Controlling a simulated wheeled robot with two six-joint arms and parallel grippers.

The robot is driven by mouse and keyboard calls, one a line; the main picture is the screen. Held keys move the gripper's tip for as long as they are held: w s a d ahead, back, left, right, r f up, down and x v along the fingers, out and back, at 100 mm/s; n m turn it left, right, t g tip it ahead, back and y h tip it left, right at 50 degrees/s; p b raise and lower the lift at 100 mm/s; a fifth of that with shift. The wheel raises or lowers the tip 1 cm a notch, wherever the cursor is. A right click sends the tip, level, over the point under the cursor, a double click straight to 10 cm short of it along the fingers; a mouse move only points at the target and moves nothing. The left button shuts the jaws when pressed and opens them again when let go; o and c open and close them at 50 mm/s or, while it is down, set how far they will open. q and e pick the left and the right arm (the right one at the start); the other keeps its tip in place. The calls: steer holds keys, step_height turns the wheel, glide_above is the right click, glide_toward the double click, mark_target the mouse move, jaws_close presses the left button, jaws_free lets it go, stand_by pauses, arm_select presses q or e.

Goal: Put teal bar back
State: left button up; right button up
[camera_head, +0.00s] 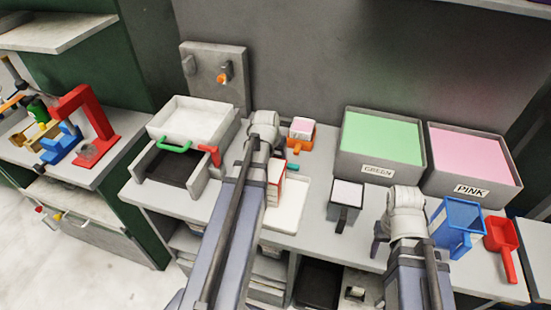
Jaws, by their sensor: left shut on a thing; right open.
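My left gripper (265,145) is over the bench between the press and the white tray. Its fingers are mostly hidden behind its own wrist and arm. It is shut; a short teal end, seemingly of the teal bar (293,167), shows just right of the arm, above the white tray (289,212). The rest of the bar is hidden. My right gripper (405,240) is open and empty over the bench, between a dark scoop-like holder with a white top (346,194) and a blue open frame (459,215).
The press (190,125) with a green handle stands left. A red-and-white box (275,180) is partly hidden by my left arm.

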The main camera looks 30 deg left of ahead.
arm_select(q)
steer(key=shift+r, duration=0.1)
arm_select(e)
steer(key=shift+r, duration=0.1)
arm_select(q)
steer(key=o, duration=1)
steer(key=shift+f, duration=0.2)
steer(key=shift+c, duration=0.2)
arm_select(e)
steer(key=shift+f, duration=0.2)
arm_select(q)
steer(key=o, duration=0.5)
steer(key=shift+r, duration=0.15)
arm_select(e)
steer(key=shift+r, duration=0.15)
arm_select(q)
steer(key=shift+r, duration=0.2)
arm_select(e)
steer(key=shift+r, duration=0.15)
arm_select(q)
steer(key=p+v, duration=1.1)
steer(key=shift+s+d+r, duration=0.1)
steer(key=shift+s+r, duration=0.2)
steer(key=shift+r, duration=0.05)
arm_select(e)
step_height(320, 180, up, 11)
